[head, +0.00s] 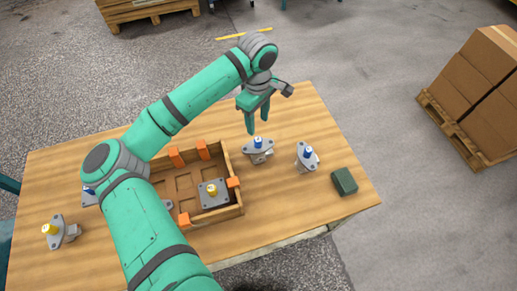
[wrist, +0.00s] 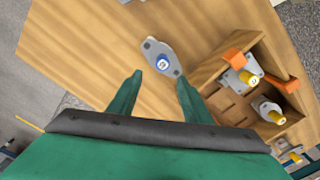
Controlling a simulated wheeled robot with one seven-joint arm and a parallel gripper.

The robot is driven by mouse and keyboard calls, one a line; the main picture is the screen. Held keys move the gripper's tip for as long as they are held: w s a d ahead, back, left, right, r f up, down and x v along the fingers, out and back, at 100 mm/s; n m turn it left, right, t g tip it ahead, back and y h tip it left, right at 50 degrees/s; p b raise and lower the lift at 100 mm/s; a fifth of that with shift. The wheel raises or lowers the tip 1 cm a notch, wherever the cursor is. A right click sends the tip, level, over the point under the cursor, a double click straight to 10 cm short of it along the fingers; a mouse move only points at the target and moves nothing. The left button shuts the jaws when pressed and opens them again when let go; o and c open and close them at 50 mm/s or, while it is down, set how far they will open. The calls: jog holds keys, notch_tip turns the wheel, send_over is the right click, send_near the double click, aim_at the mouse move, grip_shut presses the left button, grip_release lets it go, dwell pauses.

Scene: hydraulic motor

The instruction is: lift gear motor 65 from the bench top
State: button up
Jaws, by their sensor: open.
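Two grey gear motors with blue caps stand on the bench top (head: 330,215) right of the crate: a nearer one (head: 257,150) beside the crate and another (head: 306,157) further right. Their number labels are too small to read, so I cannot tell which is gear motor 65. My gripper (head: 257,120) is open and empty, pointing down above the motor beside the crate. In the wrist view, a blue-capped motor (wrist: 162,59) with an oval flange lies just beyond the gap between my open fingertips (wrist: 159,78), apart from them.
A wooden crate (head: 228,216) with orange blocks holds a yellow-capped motor (head: 212,190). Another yellow-capped motor (head: 52,231) stands at the bench's left. A dark green block (head: 344,181) lies near the right edge. Boxes on a pallet (head: 480,90) stand on the floor.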

aim_at(258, 139)
notch_tip(258, 139, down, 5)
jog(key=shift+r, duration=0.1)
jog(key=f, duration=0.4)
jog(key=shift+s, duration=0.4)
jog(key=shift+d+f, duration=0.1)
jog(key=shift+f, duration=0.55)
grip_shut()
dwell(0.5)
